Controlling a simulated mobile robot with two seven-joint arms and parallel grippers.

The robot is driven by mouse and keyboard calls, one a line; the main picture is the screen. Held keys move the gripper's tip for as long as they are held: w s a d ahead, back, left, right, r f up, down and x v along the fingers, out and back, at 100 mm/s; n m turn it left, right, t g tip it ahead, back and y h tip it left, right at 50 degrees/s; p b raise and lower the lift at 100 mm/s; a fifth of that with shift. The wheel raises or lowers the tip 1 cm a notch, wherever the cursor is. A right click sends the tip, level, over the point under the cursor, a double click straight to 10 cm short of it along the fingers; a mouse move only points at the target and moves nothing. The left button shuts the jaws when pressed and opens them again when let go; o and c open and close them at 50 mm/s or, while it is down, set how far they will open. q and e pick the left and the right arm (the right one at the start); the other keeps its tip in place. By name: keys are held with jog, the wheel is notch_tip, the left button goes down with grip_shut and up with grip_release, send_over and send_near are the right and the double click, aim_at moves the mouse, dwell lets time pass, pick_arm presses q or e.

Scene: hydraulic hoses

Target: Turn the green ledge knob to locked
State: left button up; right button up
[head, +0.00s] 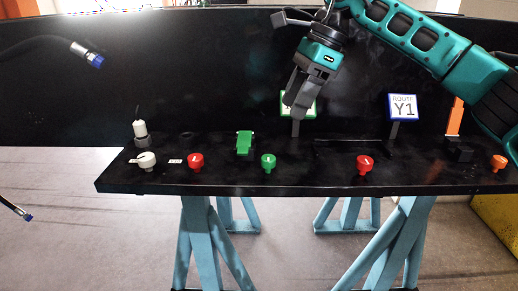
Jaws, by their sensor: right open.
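The green ledge knob (268,161) stands on the front part of the black ledge (315,180), a little left of the middle. It has a small pale mark on its face, too small to read. My right gripper (295,102) hangs above and slightly right of the knob, well clear of it, with its fingers pointing down. It is open and empty, and it covers part of a green-edged sign (311,108) behind it. My left gripper is not in view.
Along the ledge stand a white knob (147,160), red knobs (196,161) (365,163), an orange knob (498,162) and a green block (244,143). A "ROUTE Y1" sign (402,107) stands behind. A blue-tipped hose (60,42) hangs at the upper left.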

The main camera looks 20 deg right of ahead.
aim_at(268, 157)
jog(key=x, duration=1.2)
jog(key=shift+a+f, duration=0.1)
jog(key=shift+f, duration=0.15)
jog(key=c, duration=1)
